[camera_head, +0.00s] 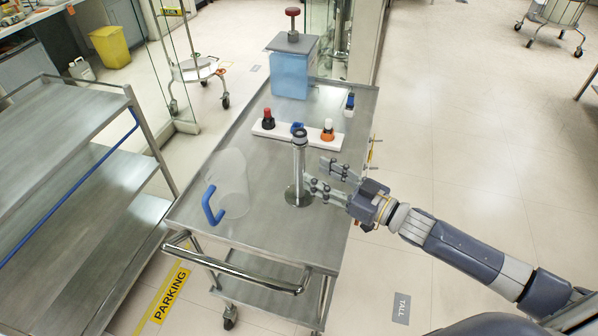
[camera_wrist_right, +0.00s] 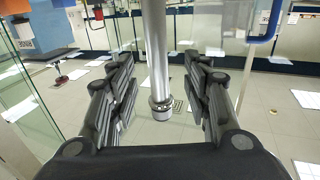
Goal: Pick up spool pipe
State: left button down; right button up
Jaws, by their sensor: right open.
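The spool pipe (camera_head: 299,172), a grey metal tube with a round flat base and a collared top, stands upright on the steel cart (camera_head: 262,238). My right gripper (camera_head: 316,173) is open just right of the pipe, its fingers pointing at it. In the right wrist view the pipe (camera_wrist_right: 157,58) shows centred between the two spread fingers (camera_wrist_right: 160,75), with a visible gap on both sides. I cannot tell whether it is inside the fingertips or just beyond them. My left gripper is not in view.
A small dark-and-white item (camera_head: 349,102) sits by the right edge. The cart's front is clear.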

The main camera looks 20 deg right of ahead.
aim_at(304, 163)
jog(key=shift+w+a, duration=0.3)
jog(key=shift+w, duration=0.1)
jog(key=shift+w+a, duration=0.15)
jog(key=shift+w, duration=0.1)
jog(key=shift+w+a, duration=0.15)
jog(key=shift+w, duration=0.05)
jog(key=w+a+p, duration=0.1)
jog(key=w+a+r+p, duration=0.1)
jog(key=w, duration=0.1)
jog(key=shift+w, duration=0.2)
jog(key=shift+w+a+f, duration=0.15)
jog(key=shift+w+a, duration=0.2)
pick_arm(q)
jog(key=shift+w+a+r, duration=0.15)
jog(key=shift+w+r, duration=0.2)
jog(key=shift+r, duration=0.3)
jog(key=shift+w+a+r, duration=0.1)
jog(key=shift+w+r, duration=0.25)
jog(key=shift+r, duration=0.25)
pick_arm(e)
jog(key=shift+s, duration=0.1)
grip_shut()
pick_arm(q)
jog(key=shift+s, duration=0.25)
